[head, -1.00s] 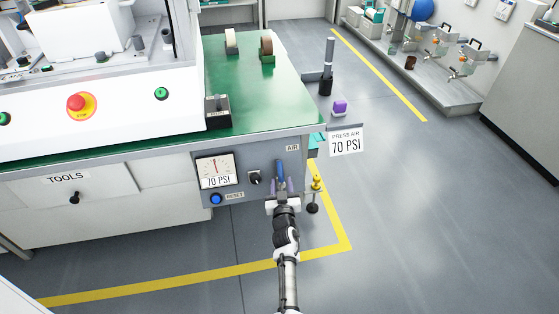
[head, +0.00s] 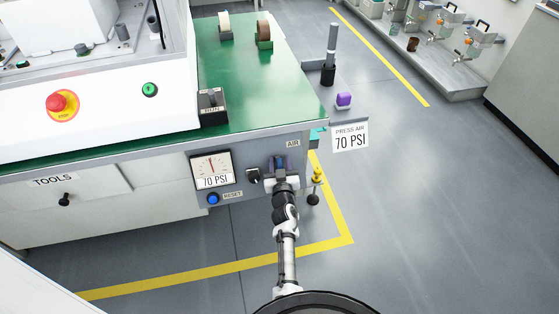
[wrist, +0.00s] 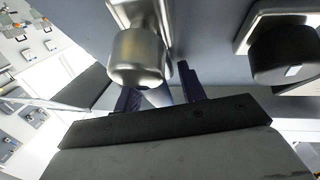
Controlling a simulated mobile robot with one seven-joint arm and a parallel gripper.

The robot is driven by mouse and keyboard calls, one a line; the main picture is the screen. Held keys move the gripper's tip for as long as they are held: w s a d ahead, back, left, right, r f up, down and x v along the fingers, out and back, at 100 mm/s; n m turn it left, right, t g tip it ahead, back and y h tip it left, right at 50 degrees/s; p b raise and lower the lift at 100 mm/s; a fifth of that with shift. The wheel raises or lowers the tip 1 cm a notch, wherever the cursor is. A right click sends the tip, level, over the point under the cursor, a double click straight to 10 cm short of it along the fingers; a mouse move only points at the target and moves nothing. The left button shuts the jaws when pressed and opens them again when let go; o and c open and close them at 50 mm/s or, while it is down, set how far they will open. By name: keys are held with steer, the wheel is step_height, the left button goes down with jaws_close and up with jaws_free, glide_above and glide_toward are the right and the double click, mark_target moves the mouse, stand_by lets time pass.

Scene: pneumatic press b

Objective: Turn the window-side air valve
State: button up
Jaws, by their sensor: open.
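The air valve with a blue lever (head: 279,163) is on the grey front panel, below the AIR label (head: 292,143). My gripper (head: 280,167) is at the lever and hides much of it in the head view. In the wrist view, a silver cylindrical valve part (wrist: 140,58) stands close above the gripper (wrist: 158,93). The dark purple fingers are open, with a bit of blue showing between them. I cannot tell whether they touch the lever.
A black selector knob (head: 253,175) sits just left of the valve; it also shows close by in the wrist view (wrist: 286,52). The gauge (head: 213,169) reads 70 PSI, above a blue reset button (head: 213,199). A yellow fitting (head: 318,175) is close right. Floor to the right is clear.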

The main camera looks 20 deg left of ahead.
jaws_close()
